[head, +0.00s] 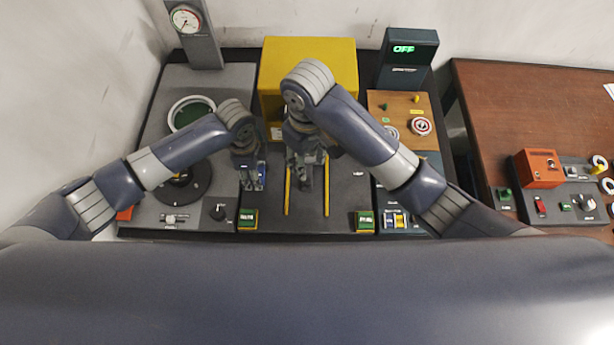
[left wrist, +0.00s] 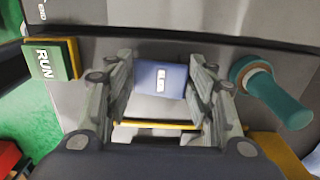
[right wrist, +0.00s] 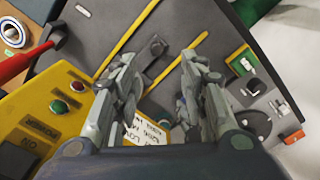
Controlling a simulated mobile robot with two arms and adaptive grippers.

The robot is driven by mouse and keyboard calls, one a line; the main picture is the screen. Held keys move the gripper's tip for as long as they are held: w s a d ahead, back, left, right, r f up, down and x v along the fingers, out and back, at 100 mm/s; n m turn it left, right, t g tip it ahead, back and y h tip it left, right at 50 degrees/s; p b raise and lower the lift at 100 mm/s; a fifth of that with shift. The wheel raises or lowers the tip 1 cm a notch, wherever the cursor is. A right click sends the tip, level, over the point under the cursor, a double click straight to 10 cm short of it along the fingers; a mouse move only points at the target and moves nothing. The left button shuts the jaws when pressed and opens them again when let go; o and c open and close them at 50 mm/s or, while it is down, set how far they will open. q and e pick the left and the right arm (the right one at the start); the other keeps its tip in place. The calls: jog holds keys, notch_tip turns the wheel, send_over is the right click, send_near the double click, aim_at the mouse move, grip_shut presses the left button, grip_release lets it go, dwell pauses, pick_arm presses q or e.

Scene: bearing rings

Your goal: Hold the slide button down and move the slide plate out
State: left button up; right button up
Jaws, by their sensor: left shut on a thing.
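A blue block with a white label, probably the slide button, shows between my left gripper's fingers in the left wrist view (left wrist: 174,75). It also shows in the head view (head: 261,176) beside the left gripper (head: 248,178). The left gripper (left wrist: 162,65) is shut on this block. My right gripper (head: 306,182) is over the dark panel between two yellow rails (head: 288,192). In the right wrist view the right gripper (right wrist: 158,62) is open and empty. A dark tab with a round end (right wrist: 154,48), possibly part of the slide plate, lies beyond its fingertips. The plate's outline is unclear.
A yellow housing (head: 310,48) stands behind the panel. A green RUN button (left wrist: 52,61) and a teal handle (left wrist: 278,95) flank the left gripper. Another green button (head: 365,221) is at the panel's front right. A brown table (head: 500,105) is at the right.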

aim_at(307, 181)
jog(key=f, duration=1.1)
jog(key=shift+w+f, duration=0.2)
jog(key=shift+f, duration=0.1)
grip_shut()
